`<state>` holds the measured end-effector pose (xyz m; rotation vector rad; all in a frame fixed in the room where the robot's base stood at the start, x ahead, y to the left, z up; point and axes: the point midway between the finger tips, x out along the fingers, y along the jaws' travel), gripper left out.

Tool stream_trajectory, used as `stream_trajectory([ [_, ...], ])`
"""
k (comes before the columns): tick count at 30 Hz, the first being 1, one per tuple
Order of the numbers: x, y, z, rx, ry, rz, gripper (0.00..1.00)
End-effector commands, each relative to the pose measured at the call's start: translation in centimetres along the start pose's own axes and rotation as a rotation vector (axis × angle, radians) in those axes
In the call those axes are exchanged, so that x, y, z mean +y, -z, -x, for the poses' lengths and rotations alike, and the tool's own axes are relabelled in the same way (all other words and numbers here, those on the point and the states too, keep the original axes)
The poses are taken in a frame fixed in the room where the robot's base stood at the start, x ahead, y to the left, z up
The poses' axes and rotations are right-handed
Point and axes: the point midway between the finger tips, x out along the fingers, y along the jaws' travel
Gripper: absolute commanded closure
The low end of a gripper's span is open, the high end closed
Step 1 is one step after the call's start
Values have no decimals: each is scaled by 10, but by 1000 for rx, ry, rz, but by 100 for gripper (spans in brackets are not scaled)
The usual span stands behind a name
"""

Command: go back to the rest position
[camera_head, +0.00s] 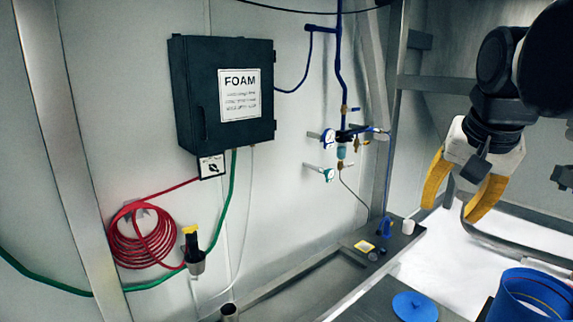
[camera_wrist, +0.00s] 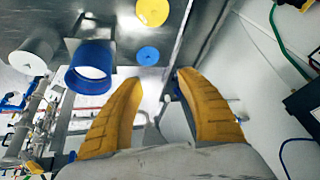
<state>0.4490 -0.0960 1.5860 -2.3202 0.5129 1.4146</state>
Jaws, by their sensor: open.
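My gripper (camera_head: 453,205) is at the upper right in the head view, with its two yellow fingers spread and pointing down. It is above and behind the bench items, in free air. In the wrist view my gripper (camera_wrist: 160,77) shows both yellow fingers apart with nothing between them. No object touches the fingers.
A blue container (camera_head: 532,286) stands at the lower right, and a blue disc (camera_head: 415,306) lies beside it on the bench. The wrist view shows a yellow disc (camera_wrist: 152,11). A black FOAM box (camera_head: 195,95), a coiled red hose (camera_head: 140,236) and blue pipework (camera_head: 340,75) are along the wall.

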Motion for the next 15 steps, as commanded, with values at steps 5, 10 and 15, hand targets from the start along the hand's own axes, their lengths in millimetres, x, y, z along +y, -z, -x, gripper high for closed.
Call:
stream_trajectory([
  [5, 0, -99, -136, 38, 49, 157, 55],
  [10, 4, -190, -247, 77, 93, 302, 55],
  [15, 13, -269, -335, 114, 130, 421, 55],
])
